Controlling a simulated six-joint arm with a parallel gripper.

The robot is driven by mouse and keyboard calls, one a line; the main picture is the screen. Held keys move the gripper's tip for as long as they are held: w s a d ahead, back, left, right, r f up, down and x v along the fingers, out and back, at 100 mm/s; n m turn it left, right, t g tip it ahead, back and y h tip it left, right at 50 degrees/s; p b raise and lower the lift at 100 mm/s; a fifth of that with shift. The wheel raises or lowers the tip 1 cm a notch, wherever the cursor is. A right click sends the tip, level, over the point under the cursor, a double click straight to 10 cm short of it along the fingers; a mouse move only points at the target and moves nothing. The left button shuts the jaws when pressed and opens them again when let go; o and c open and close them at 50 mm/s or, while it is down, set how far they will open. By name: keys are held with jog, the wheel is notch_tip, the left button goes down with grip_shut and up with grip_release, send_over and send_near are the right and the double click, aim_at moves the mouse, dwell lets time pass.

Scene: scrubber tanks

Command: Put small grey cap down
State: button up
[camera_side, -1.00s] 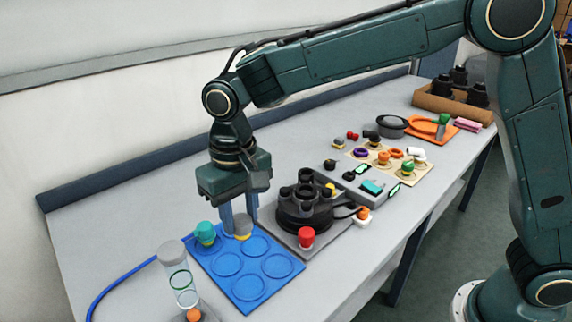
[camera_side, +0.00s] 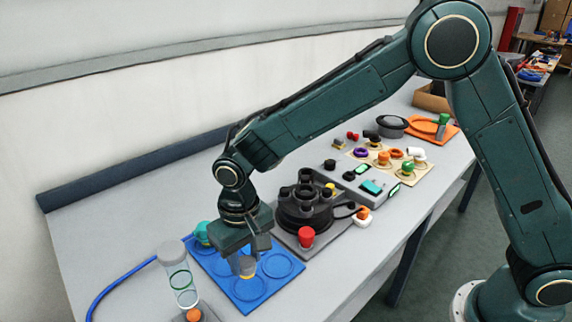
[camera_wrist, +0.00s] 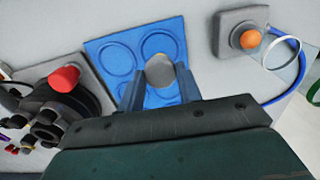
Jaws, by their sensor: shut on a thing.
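The small grey cap (camera_side: 246,267) has a grey top and a yellowish lower rim. My gripper (camera_side: 245,262) is shut on it, over the blue mat (camera_side: 266,290) with round outlines. In the wrist view the cap (camera_wrist: 160,71) sits between the two blue-grey fingers of my gripper (camera_wrist: 160,88), with the blue mat (camera_wrist: 95,45) below it. I cannot tell whether the cap touches the mat. My gripper hides part of the mat in both views.
A teal knob (camera_side: 202,233) stands at the mat's far left corner. A clear tube (camera_side: 181,277) and an orange button (camera_side: 194,314) are left of the mat. A black round fixture (camera_side: 304,206) and a red knob (camera_side: 306,237) stand to the right. Part of the mat is free.

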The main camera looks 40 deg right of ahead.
aim_at(246, 262)
jog(key=shift+f, duration=1.7)
jog(key=shift+f, duration=0.15)
jog(key=o, duration=1.1)
notch_tip(246, 262, up, 12)
jog(key=shift+f, duration=0.1)
jog(key=shift+r, duration=0.3)
jog(key=shift+d, duration=0.1)
